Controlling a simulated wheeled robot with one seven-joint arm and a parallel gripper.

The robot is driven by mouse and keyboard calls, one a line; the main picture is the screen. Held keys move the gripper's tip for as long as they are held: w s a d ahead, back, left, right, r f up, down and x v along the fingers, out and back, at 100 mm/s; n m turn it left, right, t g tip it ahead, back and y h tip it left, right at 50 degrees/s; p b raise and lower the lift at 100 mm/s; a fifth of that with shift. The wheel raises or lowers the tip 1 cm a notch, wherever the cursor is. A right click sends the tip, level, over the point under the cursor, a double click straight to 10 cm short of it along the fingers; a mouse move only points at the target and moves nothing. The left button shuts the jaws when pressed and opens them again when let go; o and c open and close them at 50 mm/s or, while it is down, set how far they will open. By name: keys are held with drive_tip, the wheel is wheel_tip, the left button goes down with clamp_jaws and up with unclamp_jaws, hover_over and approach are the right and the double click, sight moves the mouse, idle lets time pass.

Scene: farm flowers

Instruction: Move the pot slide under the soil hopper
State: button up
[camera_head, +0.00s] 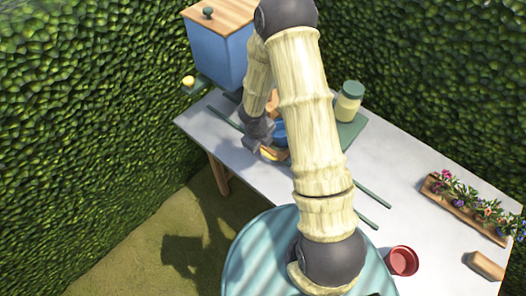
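The soil hopper seems to be the blue box (215,55) with a wooden lid and dark knob, standing at the far left end of the table. Two thin green rails (373,197) run along the table from near the hopper toward the front right. Between them, a partly hidden piece with yellow and blue parts (279,133) is probably the pot slide with something on it. My gripper (264,150) points down at this piece's left side, close to or touching it. My arm covers much of the piece, and the fingers are too small to read.
A green-lidded jar (348,103) stands on a green mat behind my arm. A red pot (402,261) is at the front edge. A wooden tray of flowers (465,210) and a wooden block (486,266) are at the right. Hedges close off the back and left.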

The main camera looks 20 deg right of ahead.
sight(263, 151)
drive_tip(key=f, duration=0.2)
drive_tip(key=f+b, duration=0.1)
drive_tip(key=shift+w+d+f, duration=0.2)
drive_tip(key=shift+d+f, duration=0.05)
drive_tip(key=shift+f, duration=0.05)
drive_tip(key=shift+c, duration=0.2)
clamp_jaws()
drive_tip(key=shift+w+r, duration=0.1)
